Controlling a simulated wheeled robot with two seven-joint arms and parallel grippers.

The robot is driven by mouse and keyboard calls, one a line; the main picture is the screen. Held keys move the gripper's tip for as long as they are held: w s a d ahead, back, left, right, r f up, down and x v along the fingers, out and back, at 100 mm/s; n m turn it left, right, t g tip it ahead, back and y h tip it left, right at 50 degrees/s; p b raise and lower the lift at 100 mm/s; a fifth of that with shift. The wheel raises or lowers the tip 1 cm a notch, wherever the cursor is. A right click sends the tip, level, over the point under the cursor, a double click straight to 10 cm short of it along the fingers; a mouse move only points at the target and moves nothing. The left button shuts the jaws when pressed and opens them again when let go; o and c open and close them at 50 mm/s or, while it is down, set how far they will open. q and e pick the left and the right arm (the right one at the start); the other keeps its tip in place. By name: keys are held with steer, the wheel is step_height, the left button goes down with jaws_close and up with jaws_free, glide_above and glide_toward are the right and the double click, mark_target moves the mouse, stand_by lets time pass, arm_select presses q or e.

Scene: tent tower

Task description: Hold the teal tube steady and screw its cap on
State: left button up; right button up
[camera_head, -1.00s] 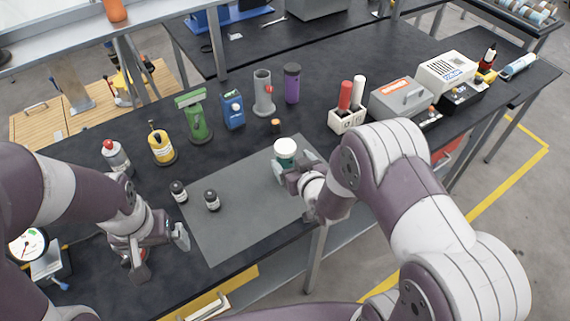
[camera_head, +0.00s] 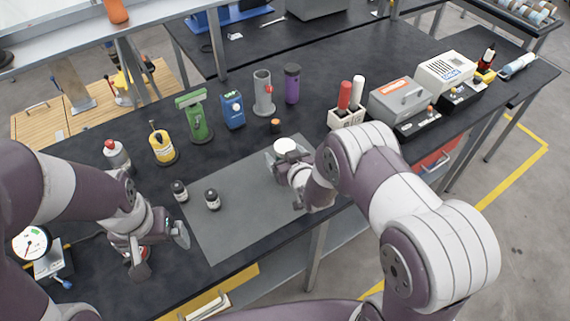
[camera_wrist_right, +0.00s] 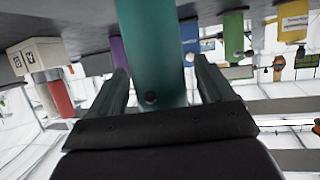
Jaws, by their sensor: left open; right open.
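The teal tube (camera_wrist_right: 150,40) stands between the fingers of my right gripper (camera_wrist_right: 160,75) in the right wrist view. I cannot tell if that white top is a separate cap. My left gripper (camera_head: 161,254) is open and empty, low over the front left of the table, well away from the tube.
A small orange-topped piece (camera_head: 275,126) stands behind the mat. Yellow (camera_head: 162,147), green (camera_head: 197,120), blue and purple (camera_head: 292,85) items line the back. The mat's middle is clear.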

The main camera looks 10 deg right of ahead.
mark_target(286, 145)
steer(key=c, duration=1.1)
steer(key=shift+r, duration=1.25)
steer(key=shift+d+r+b, duration=0.15)
steer(key=shift+r+b, duration=0.2)
steer(key=shift+r, duration=0.55)
steer(key=s+d+r, duration=0.1)
steer(key=d+r, duration=0.1)
steer(key=d, duration=0.1)
steer(key=s+d+r, duration=0.2)
steer(key=d, duration=0.1)
steer(key=s+d+r+b, duration=0.1)
steer(key=s+d+r, duration=0.1)
steer(key=d, duration=0.2)
steer(key=shift+s+d+r, duration=0.1)
steer(key=shift+r, duration=0.3)
